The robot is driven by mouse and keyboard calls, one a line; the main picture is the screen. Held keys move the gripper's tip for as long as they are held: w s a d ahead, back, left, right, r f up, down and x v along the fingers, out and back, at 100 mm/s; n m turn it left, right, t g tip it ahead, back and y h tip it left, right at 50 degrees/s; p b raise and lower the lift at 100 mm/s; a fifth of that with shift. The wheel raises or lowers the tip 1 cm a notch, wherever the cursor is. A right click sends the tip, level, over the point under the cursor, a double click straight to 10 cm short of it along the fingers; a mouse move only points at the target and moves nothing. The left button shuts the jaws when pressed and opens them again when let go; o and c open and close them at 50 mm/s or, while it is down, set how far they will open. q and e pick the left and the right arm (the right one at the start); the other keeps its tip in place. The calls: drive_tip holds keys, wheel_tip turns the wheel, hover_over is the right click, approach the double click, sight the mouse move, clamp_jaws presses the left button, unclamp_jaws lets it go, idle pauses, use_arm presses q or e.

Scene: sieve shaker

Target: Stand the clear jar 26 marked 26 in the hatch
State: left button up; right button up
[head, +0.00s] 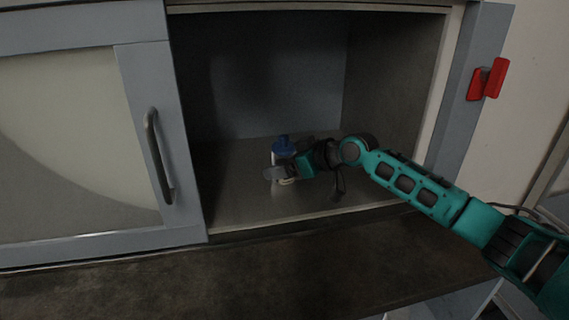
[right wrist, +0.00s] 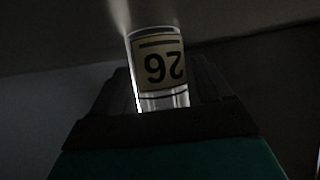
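The clear jar 26 (head: 283,149) has a blue top and is inside the open hatch (head: 245,205), over its floor. My right gripper (head: 283,173) reaches in from the right, with its fingers around the jar's lower part. In the right wrist view the jar (right wrist: 163,68), with its label 26 upside down, fills the space between the finger pads of the gripper (right wrist: 163,100). The fingers look shut on it. The jar looks about upright. I cannot tell whether its base touches the hatch floor. My left gripper is not in view.
A sliding door with a grey handle (head: 158,155) covers the left side of the hatch. A red handle (head: 488,79) is on the right frame. A dark ledge (head: 200,285) runs in front. The hatch floor around the jar looks clear.

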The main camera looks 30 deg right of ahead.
drive_tip(key=shift+s+r, duration=0.1)
drive_tip(key=shift+r, duration=0.1)
drive_tip(key=shift+v, duration=5.9)
drive_tip(key=shift+s+f, duration=0.1)
